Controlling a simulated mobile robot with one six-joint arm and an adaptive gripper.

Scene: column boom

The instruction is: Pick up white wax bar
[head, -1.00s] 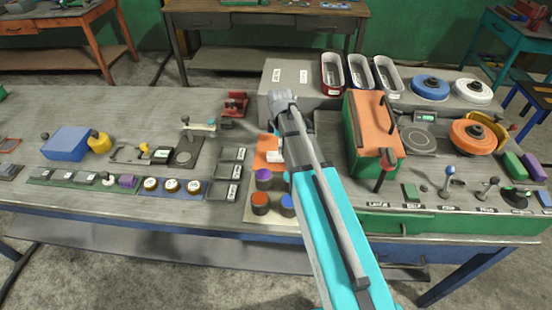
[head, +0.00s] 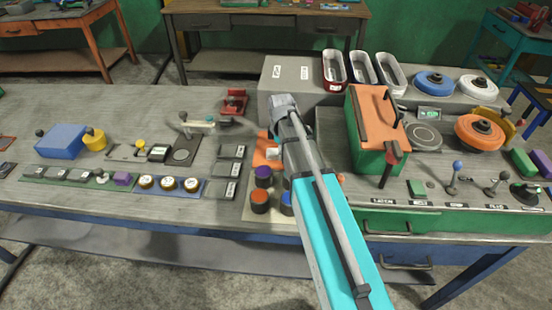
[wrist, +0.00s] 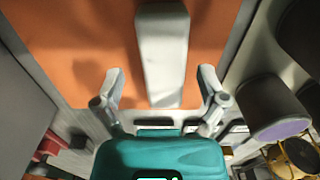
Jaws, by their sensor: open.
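The white wax bar (wrist: 162,60) lies on an orange mat (wrist: 75,45) in the wrist view, with its near end toward my gripper. My gripper (wrist: 161,78) is open, with one finger at each side of the bar and a gap on both sides. The bar is not held. In the head view the orange mat (head: 260,161) shows just left of my arm, with a small pale piece of the bar (head: 272,153) beside my wrist. My fingers are hidden there behind my own arm.
Purple-topped (head: 263,173) and orange-topped (head: 260,197) round pots stand close in front of the mat. A grey block (head: 290,92) stands behind it, and a green box with an orange lid (head: 375,130) to the right. Dark trays (head: 231,169) lie to the left.

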